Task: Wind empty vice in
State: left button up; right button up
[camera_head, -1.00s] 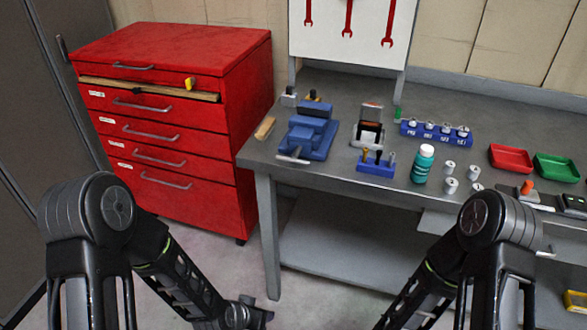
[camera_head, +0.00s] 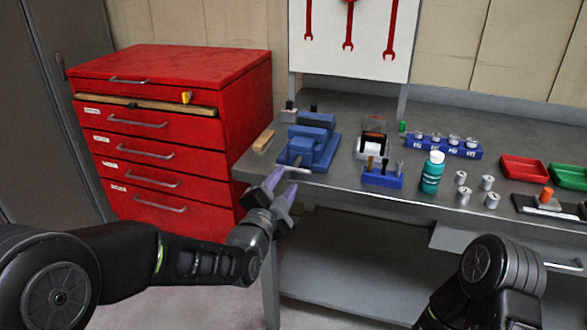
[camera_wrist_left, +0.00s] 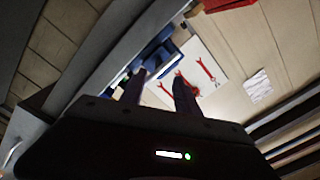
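The blue vice (camera_head: 308,147) is bolted or set near the left front corner of the grey bench, with its silver handle bar (camera_head: 295,167) at the front. No workpiece shows clearly in its jaws. My left gripper (camera_head: 274,186) is just in front of the handle, at the bench's front edge, with two purple-grey fingers spread apart and nothing between them. In the left wrist view the fingers (camera_wrist_left: 158,92) are also apart, with part of the blue vice (camera_wrist_left: 152,58) beyond them. My right gripper is out of view; only my right arm shows at the lower right.
A red drawer cabinet (camera_head: 165,75) stands left of the bench (camera_head: 340,183). A wooden block (camera_head: 264,141) lies left of the vice. A blue tool holder (camera_head: 382,176), a teal bottle (camera_head: 432,174) and several metal cylinders lie to its right.

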aim_at(292, 171)
pick_arm(q)
jog(key=x, duration=0.7)
jog(key=shift+f, duration=0.1)
jog(key=shift+c, duration=0.2)
grip_shut()
